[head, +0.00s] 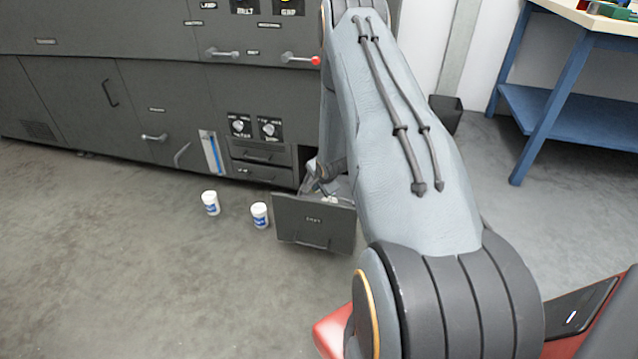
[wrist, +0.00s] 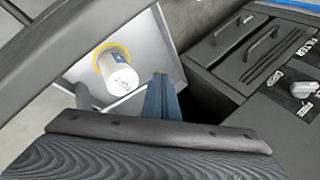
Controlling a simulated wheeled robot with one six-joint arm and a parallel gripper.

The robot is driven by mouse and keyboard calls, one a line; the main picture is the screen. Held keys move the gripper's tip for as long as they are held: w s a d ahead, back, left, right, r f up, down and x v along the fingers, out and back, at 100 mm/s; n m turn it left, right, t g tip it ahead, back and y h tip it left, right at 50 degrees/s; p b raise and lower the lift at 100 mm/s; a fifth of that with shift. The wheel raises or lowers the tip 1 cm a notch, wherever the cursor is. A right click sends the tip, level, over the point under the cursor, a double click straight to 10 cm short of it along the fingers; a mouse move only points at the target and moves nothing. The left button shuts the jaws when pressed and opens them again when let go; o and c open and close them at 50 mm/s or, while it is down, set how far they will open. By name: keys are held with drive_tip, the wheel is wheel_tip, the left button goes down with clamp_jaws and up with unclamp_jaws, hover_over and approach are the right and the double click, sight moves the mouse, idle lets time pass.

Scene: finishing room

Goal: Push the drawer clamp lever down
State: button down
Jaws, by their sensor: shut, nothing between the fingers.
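My gripper (wrist: 160,76) shows in the wrist view as blue fingers, closed together and empty, reaching over the open drawer's pale inside. The pulled-out drawer (head: 313,222) stands low at the cabinet's right end in the head view; its dark front faces me. A white jar (wrist: 122,78) sits in a yellow ring inside the drawer, left of the fingertips. A thin pale bar (wrist: 126,97) runs beside the fingers and may be the clamp lever; I cannot tell for sure. Whether the fingers touch it is unclear. In the head view my arm hides part of the drawer.
Two white jars (head: 210,203) (head: 260,215) stand on the floor left of the drawer. The dark cabinet (head: 70,95) carries several handles and knobs. A blue table (head: 560,110) and a black bin (head: 446,113) stand at the right. The floor at the left is clear.

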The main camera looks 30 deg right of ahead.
drive_tip(key=shift+w+a+f, duration=0.15)
drive_tip(key=shift+f, duration=0.3)
idle(0.4)
drive_tip(key=s+a+r+p, duration=0.2)
drive_tip(key=r+p, duration=0.1)
drive_tip(key=r, duration=0.3)
drive_tip(key=s+a+r+p, duration=0.2)
drive_tip(key=a+r+p, duration=0.1)
drive_tip(key=r, duration=0.3)
drive_tip(key=shift+a+r+p, duration=0.25)
drive_tip(key=shift+r+p, duration=0.1)
drive_tip(key=shift+p, duration=0.15)
drive_tip(key=shift+r, duration=0.1)
